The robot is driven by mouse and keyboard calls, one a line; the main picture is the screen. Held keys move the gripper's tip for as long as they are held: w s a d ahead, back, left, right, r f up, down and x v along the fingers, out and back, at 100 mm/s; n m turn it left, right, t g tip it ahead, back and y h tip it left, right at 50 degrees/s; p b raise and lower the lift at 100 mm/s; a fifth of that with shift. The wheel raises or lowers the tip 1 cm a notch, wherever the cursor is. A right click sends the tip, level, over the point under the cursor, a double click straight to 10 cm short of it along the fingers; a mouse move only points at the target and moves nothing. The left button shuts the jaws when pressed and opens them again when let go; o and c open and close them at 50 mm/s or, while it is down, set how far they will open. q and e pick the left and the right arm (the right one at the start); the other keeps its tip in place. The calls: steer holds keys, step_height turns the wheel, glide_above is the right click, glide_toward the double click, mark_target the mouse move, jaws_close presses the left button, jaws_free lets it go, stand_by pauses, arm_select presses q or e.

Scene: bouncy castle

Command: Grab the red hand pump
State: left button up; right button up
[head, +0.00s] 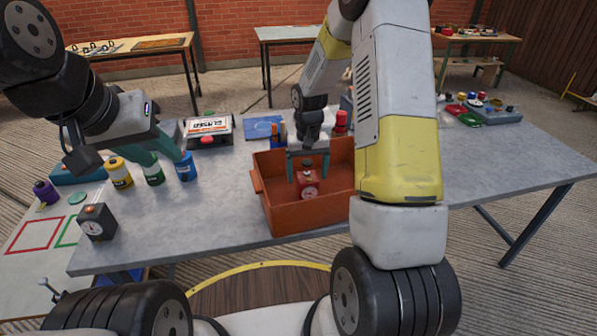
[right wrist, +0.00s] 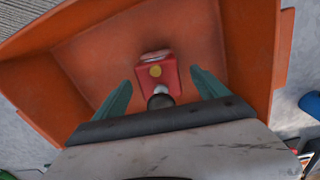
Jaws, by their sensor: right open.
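The red hand pump (head: 308,184) appears to be the small red body with a round pale dial inside the orange crate (head: 282,217). In the right wrist view the red body (right wrist: 168,77) has a yellow disc and a dark and white cylindrical part, and lies between the two teal fingers. My right gripper (head: 307,168) is open, reaching down into the crate (right wrist: 200,42), with a gap between each finger and the red body. My left gripper (head: 166,158) is open and empty, above the cans at the left of the table.
Yellow (head: 118,173), green (head: 153,173) and blue (head: 185,167) cans stand left of the crate. A sign (head: 209,131) stands at the back.

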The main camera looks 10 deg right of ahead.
step_height(320, 180, down, 4)
steer(key=shift+w+d+f, duration=0.15)
jaws_close()
stand_by(0.4)
